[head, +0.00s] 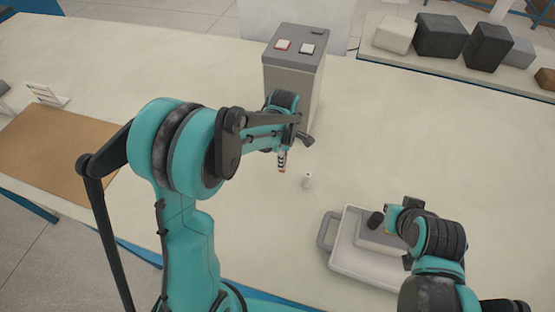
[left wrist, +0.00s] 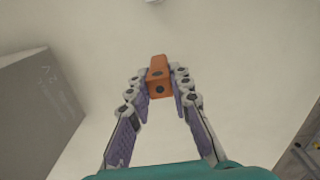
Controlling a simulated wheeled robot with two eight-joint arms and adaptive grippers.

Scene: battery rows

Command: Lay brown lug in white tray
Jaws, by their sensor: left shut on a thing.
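The brown lug (left wrist: 158,78) is a small orange-brown block with dark round spots. My left gripper (left wrist: 159,85) is shut on it, with the lug between the two fingertips. In the head view the left gripper (head: 282,160) points down above the pale table, in front of the grey button box. The white tray (head: 345,267), with a grey handle at its left, lies at the lower right, apart from the lug. My right arm covers part of the tray. My right gripper (head: 385,222) is over the tray, and its fingers are too hidden to judge.
The grey box (head: 290,78) with red and white buttons stands close behind the left gripper. A brown mat (head: 50,150) lies at left. Several blocks sit on a bench at back right.

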